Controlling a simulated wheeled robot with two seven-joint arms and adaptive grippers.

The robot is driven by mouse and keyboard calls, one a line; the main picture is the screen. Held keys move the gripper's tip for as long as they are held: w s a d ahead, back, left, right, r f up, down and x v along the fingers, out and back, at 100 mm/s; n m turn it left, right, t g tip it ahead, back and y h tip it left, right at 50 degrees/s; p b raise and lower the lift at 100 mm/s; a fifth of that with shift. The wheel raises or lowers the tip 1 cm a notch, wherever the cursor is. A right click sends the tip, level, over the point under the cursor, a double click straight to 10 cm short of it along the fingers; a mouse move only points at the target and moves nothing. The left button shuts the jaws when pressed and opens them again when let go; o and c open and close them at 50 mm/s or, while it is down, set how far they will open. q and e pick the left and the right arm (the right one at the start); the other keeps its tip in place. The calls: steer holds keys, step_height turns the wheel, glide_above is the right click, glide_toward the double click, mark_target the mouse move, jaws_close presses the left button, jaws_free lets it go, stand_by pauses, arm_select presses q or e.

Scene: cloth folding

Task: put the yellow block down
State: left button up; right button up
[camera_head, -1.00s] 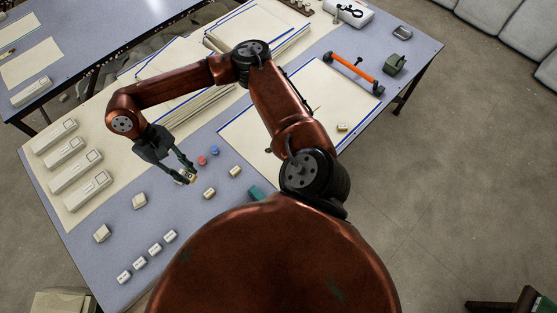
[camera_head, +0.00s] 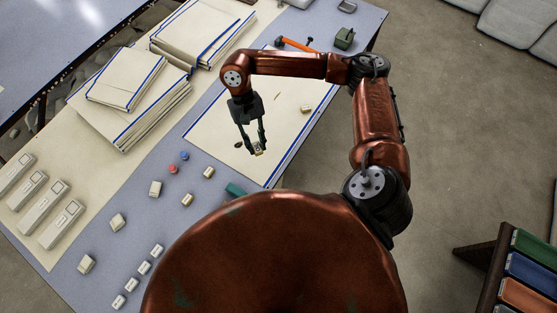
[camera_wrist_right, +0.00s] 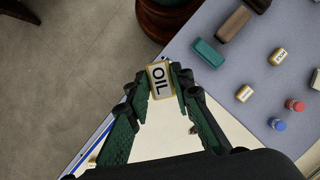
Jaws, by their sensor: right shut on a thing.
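The yellow block (camera_wrist_right: 160,80) carries an "OIL" label on a pale face with yellow edges. My right gripper (camera_wrist_right: 160,84) is shut on it, one green finger on each side, in the right wrist view. In the head view, the right gripper (camera_head: 258,147) and the small block (camera_head: 258,152) are over a cream sheet with blue edges (camera_head: 212,122). I cannot tell whether the block touches the sheet. My left gripper is not in view.
Another small block (camera_head: 306,107) and a small dark thing (camera_head: 238,145) lie on the sheet. Left of it are red (camera_head: 172,169) and blue (camera_head: 184,155) pieces and several pale blocks. A teal block (camera_head: 235,190) lies near the sheet's front.

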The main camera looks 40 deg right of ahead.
steer(key=s+d+f+m+t+y+p, duration=0.1)
steer(key=s+d+f+m+t+y, duration=0.2)
steer(key=f+m, duration=0.45)
steer(key=s+d+f+m+t+y, duration=0.15)
steer(key=s+f+m, duration=0.3)
steer(key=m, duration=0.55)
steer(key=m+t+h+p, duration=0.1)
steer(key=m+t+h, duration=0.15)
steer(key=m, duration=0.45)
glide_toward(267, 162)
steer(key=shift+w+a+f+t, duration=0.2)
steer(key=shift+a+f+t, duration=0.1)
steer(key=shift+a+f, duration=0.4)
steer(key=shift+w+f, duration=0.35)
steer(key=shift+f, duration=0.15)
step_height(267, 162, down, 2)
steer(key=shift+f+p, duration=0.15)
steer(key=shift+p, duration=0.15)
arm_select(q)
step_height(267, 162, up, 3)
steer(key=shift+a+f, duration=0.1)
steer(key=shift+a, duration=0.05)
arm_select(e)
steer(key=shift+w+f, duration=0.1)
steer(key=shift+f, duration=0.35)
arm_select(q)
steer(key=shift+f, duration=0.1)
